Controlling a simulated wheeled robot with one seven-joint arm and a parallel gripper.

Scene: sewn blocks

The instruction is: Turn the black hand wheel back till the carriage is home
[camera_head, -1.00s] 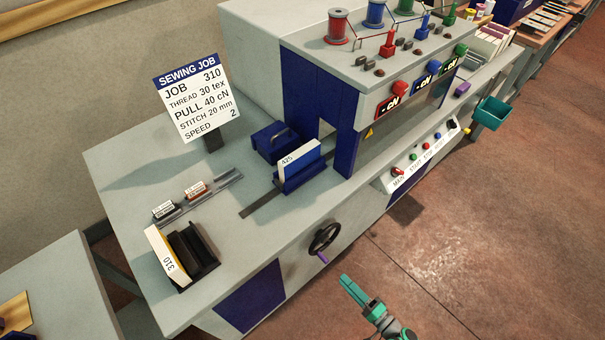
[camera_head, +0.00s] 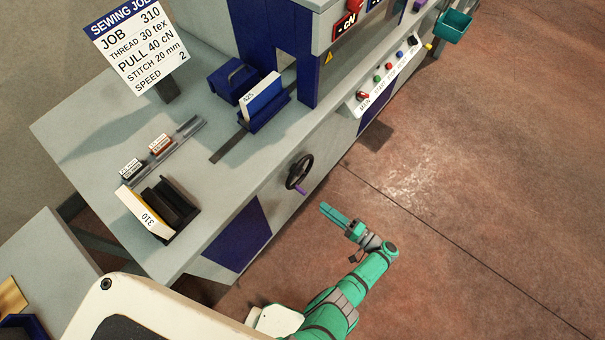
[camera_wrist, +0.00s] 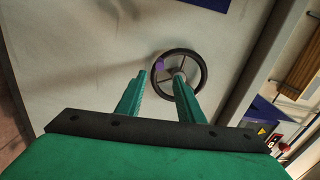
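The black hand wheel (camera_head: 291,179) is on the front face of the grey machine, with a purple handle (camera_head: 301,191) at its lower side. In the wrist view the wheel (camera_wrist: 203,78) is ahead, its purple handle (camera_wrist: 159,64) at the rim's upper left. My gripper (camera_head: 329,212) is in front of and below the wheel, apart from it. In the wrist view my gripper (camera_wrist: 160,76) has its fingers spread and empty; the right finger overlaps the wheel. The blue carriage (camera_head: 270,117) holds a white block marked 425 (camera_head: 262,96) on a slotted track (camera_head: 230,148), beside the blue upright.
A block marked 310 (camera_head: 136,207) leans in a black holder (camera_head: 172,207) at the near left of the table. A blue box (camera_head: 232,80) sits behind the carriage. The button panel (camera_head: 388,72) is right of the wheel. Open floor (camera_head: 470,190) lies to the right.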

